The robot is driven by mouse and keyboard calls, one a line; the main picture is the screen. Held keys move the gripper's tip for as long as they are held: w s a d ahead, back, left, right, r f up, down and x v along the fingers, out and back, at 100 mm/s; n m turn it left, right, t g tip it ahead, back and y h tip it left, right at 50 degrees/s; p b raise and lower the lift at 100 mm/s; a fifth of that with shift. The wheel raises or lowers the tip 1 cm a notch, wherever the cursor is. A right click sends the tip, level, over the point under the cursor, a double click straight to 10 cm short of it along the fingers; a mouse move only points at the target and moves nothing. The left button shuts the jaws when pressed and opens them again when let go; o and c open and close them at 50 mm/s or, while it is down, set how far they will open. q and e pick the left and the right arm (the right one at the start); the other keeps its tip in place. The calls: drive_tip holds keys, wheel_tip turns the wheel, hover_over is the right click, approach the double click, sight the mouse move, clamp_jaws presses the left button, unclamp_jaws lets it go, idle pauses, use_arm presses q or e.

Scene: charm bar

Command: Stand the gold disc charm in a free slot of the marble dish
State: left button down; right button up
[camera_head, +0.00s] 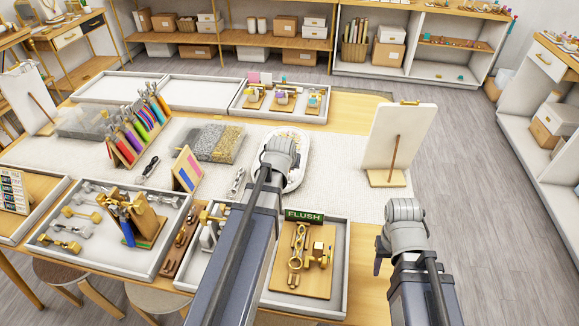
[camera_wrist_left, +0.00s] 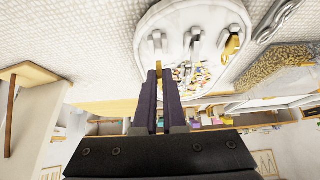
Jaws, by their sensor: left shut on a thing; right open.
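The marble dish (camera_head: 304,152) is a pale oval on the mat, partly hidden by my left arm in the head view. In the left wrist view the dish (camera_wrist_left: 190,10) holds small coloured pieces, with silver pieces (camera_wrist_left: 195,40) and one gold piece (camera_wrist_left: 232,45) standing along it. My left gripper (camera_wrist_left: 165,80) is shut on a thin gold piece, which looks like the gold disc charm (camera_wrist_left: 159,70), seen edge-on between the fingertips. It is at the dish's edge; I cannot tell whether it touches a slot. My right gripper (camera_head: 381,258) is open, low at the right, away from the dish.
A white board on a wooden stand (camera_head: 400,135) is right of the dish. A tray with a FLUSH sign (camera_head: 304,215) is in front. A bead tray (camera_head: 215,142) and a silver chain (camera_head: 238,182) are left of the dish. The mat between dish and board is clear.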

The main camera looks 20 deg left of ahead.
use_arm(q)
drive_tip(key=shift+f+b, duration=1.5)
drive_tip(key=shift+f, duration=0.1)
use_arm(e)
drive_tip(key=shift+f, duration=1.65)
idle(1.2)
use_arm(q)
drive_tip(key=c, duration=0.9)
unclamp_jaws()
use_arm(e)
drive_tip(key=shift+r, duration=0.1)
use_arm(q)
drive_tip(key=shift+p+v, duration=2.5)
drive_tip(key=shift+v, duration=0.55)
use_arm(e)
drive_tip(key=shift+r, duration=2.4)
use_arm(q)
drive_tip(key=p, duration=0.6)
approach(290, 173)
drive_tip(key=v, duration=0.4)
use_arm(e)
wheel_tip(290, 173, up, 6)
drive_tip(key=s, duration=0.1)
drive_tip(key=shift+s+r, duration=0.2)
